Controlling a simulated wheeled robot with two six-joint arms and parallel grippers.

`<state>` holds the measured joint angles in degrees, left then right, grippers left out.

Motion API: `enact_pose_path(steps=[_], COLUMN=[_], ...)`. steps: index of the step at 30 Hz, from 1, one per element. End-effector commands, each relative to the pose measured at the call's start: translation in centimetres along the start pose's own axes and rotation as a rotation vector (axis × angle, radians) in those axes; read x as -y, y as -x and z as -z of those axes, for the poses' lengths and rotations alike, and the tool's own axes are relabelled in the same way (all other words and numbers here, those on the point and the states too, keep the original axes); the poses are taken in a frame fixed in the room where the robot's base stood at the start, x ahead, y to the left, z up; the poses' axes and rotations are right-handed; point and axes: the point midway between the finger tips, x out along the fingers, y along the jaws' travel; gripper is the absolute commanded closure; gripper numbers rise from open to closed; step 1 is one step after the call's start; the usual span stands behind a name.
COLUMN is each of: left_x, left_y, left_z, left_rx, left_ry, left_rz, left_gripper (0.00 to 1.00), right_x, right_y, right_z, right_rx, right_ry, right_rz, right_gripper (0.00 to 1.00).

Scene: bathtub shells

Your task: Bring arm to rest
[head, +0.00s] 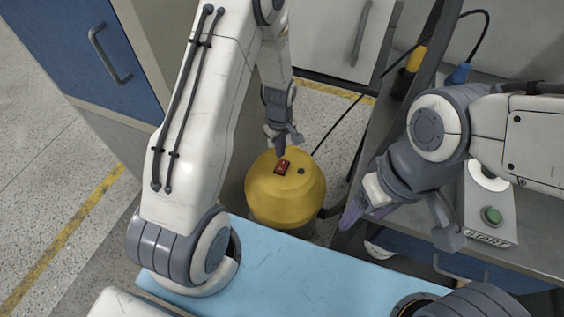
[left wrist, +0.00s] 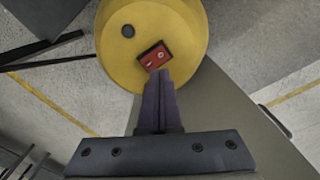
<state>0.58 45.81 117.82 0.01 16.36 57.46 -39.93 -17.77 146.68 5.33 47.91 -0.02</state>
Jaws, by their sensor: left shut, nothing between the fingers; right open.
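My left arm (head: 200,110) reaches forward and down from the lower left in the head view. Its gripper (head: 279,152) is shut and empty, with the tips at the red switch (head: 283,167) on top of a yellow round canister (head: 262,197). In the left wrist view the closed fingers (left wrist: 160,75) end right at the lower edge of the red switch (left wrist: 154,55); I cannot tell whether they touch it. My right gripper (head: 400,224) is open and empty, its fingers spread beside the grey bench at the right.
A box with a green button (head: 491,215) marked START stands on the grey bench (head: 540,235) at the right. A light blue surface (head: 290,275) lies in front. A blue cabinet (head: 80,40) and a white cabinet (head: 335,35) stand behind. A black cable (head: 335,127) runs from the canister.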

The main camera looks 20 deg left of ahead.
Motion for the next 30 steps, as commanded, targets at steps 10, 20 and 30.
enact_pose_path(steps=[10, 20, 30], left_x=[0.0, -1.3, 5.6], left_y=[-0.1, 10.0, 24.6], left_z=[0.0, -6.7, -20.1], left_rx=[0.000, -0.007, 0.005], left_ry=[0.000, -0.380, -1.198], left_rz=[0.000, -0.026, -0.069], left_gripper=[1.00, 1.00, 1.00], right_x=[0.0, 0.1, 0.3], right_y=[-0.1, 1.6, 4.3], right_z=[0.0, 0.1, 0.2], right_rx=[0.000, 0.000, 0.000], right_ry=[0.000, 0.000, 0.000], right_rz=[0.000, 0.000, 0.000], right_gripper=[0.30, 0.30, 0.30])
